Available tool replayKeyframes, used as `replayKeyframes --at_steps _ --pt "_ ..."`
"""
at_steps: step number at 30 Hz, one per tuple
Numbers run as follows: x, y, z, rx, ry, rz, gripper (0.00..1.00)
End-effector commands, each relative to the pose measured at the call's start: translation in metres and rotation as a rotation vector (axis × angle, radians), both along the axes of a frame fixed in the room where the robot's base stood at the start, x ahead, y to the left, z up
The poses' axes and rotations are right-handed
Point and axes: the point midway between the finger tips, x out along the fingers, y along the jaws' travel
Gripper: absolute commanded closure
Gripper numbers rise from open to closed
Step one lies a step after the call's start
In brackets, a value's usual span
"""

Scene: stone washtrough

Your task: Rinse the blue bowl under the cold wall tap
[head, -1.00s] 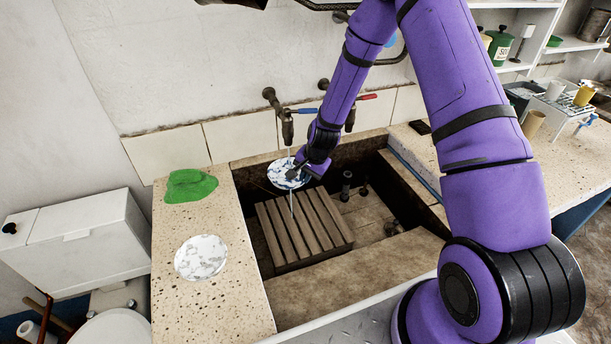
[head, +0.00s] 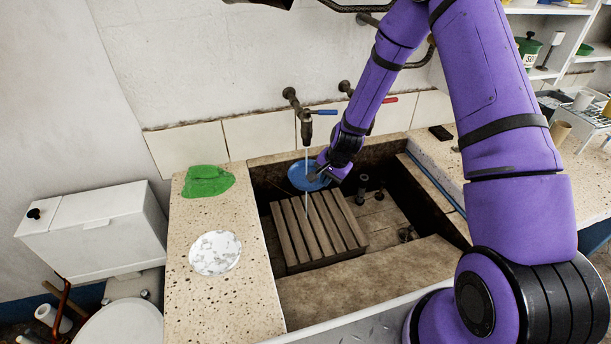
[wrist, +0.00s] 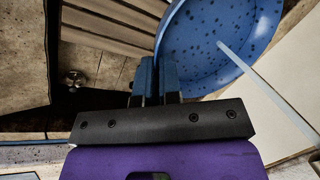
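The blue bowl (head: 302,179) is over the trough under the blue-handled tap (head: 306,128). My gripper (head: 324,171) is shut on the bowl's right rim. In the wrist view the two fingers (wrist: 157,72) pinch the rim of the bowl (wrist: 200,38); its surface is blue with dark specks. A thin stream of water (head: 307,160) runs from the tap to the bowl, and a thin line continues below it. The stream (wrist: 262,85) also crosses the bowl in the wrist view. The red-handled tap (head: 388,100) is to the right, with no stream visible.
A slatted wooden rack (head: 318,235) stands in the stone trough (head: 385,265) below the bowl. On the left counter (head: 235,295) are a green cloth (head: 207,181) and a white marbled round dish (head: 215,252). A dark block (head: 440,133) lies on the right counter.

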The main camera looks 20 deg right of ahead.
Motion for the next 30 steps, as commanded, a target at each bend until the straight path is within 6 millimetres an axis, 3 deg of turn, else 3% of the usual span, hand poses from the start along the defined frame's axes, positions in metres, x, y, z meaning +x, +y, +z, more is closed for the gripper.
replayKeyframes --at_steps 30 --pt "-0.062 0.031 0.0 0.001 0.0 0.001 1.0"
